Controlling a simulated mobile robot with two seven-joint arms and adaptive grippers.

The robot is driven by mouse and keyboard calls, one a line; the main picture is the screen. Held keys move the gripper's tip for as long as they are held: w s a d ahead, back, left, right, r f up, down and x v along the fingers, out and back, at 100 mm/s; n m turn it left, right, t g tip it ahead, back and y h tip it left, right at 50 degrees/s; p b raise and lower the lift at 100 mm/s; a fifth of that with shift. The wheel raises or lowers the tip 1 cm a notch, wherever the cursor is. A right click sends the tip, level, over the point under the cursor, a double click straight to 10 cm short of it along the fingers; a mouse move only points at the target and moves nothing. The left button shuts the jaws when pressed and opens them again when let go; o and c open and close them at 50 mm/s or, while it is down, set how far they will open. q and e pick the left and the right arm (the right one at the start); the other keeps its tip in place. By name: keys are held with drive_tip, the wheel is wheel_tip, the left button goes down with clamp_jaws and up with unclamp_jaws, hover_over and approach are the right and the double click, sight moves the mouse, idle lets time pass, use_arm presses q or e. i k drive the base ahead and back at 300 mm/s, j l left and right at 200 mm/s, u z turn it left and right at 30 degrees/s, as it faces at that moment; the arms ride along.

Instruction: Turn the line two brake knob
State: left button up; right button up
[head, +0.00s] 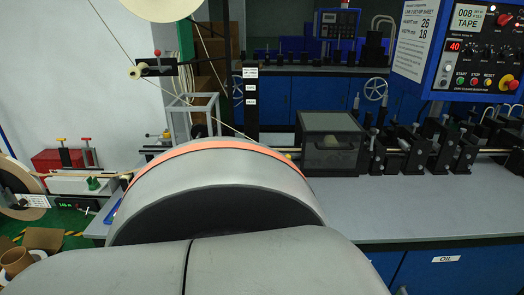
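I cannot tell which part is the line two brake knob. A red ball knob (157,53) stands on a dark bracket at the upper left, beside a cream guide roller (135,72) with the tape running over it. A small green knob (93,183) sits lower at the left, near a dark box with a lit green display (65,206). A tape reel (160,6) is cut off at the top edge. Neither gripper is in view. My grey arm links with an orange band fill the lower middle and hide what lies behind them.
A grey bench (430,208) with a row of black tooling stands (440,150) runs along the right. A clear-lidded dark box (333,142) sits on it. A blue control panel (460,50) hangs at the upper right. A red box (60,160) and cardboard rolls (16,262) are at the left.

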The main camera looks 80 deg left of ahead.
sight(22, 202)
drive_tip(key=u, duration=4.25)
